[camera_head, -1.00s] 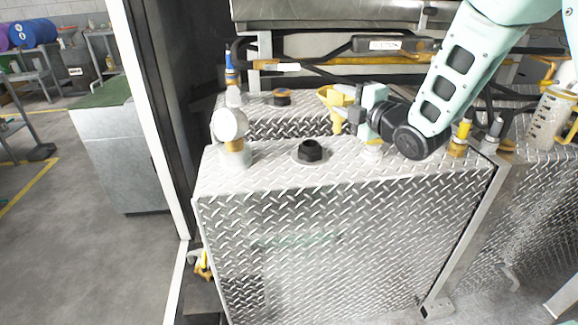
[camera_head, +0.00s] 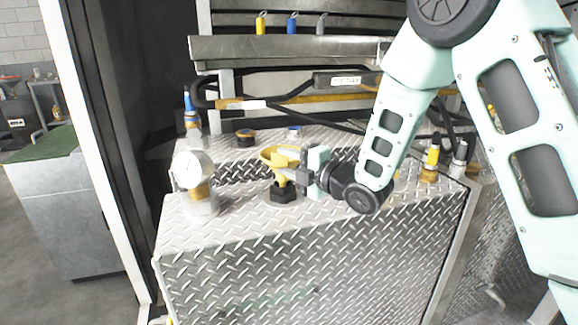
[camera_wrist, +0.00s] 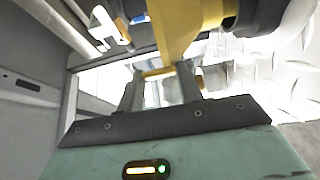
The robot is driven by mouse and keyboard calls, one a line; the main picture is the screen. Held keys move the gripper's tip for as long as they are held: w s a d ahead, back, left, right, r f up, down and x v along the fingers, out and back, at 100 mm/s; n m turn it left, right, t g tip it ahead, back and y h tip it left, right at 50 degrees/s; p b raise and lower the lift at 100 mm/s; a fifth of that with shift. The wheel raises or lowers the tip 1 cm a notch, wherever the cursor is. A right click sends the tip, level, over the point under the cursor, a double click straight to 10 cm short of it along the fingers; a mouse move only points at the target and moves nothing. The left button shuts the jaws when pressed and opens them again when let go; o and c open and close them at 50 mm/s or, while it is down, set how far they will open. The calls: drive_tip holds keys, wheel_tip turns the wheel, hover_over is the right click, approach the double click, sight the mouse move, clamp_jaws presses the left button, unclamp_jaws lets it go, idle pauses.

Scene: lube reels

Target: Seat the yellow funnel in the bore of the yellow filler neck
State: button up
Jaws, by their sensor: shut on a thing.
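The yellow funnel (camera_head: 279,156) is upright in the head view, its wide cup at the top. My gripper (camera_head: 298,176) is shut on its side and reaches in from the right. The funnel's lower part lines up with a black hexagonal neck (camera_head: 284,196) on the front tank. Whether its spout is inside that neck or just above or behind it, I cannot tell. In the wrist view the funnel (camera_wrist: 176,28) shows beyond my fingers. A round black fitting with an amber ring (camera_head: 245,135) stands on the rear tank. I cannot make out which fitting is the yellow filler neck.
A round gauge (camera_head: 188,168) stands left of the funnel on the diamond-plate tank (camera_head: 320,265). A blue-topped fitting (camera_head: 190,107) is behind it. A yellow fitting (camera_head: 431,158) and a grey one (camera_head: 459,155) stand at the right. Hoses (camera_head: 290,98) and a steel ledge (camera_head: 280,48) run behind.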

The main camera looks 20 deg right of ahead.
drive_tip(key=shift+f, duration=0.3)
drive_tip(key=shift+f+b, duration=0.3)
drive_tip(key=shift+b, duration=0.15)
drive_tip(key=o, duration=1.1)
drive_tip(key=shift+c, duration=0.2)
drive_tip(key=shift+r, duration=0.2)
drive_tip(key=shift+r+p, duration=0.25)
drive_tip(key=shift+p, duration=0.35)
drive_tip(key=b+v, duration=1.1)
drive_tip(key=v, duration=0.1)
drive_tip(key=shift+f+b, duration=0.25)
drive_tip(key=shift+b, duration=0.05)
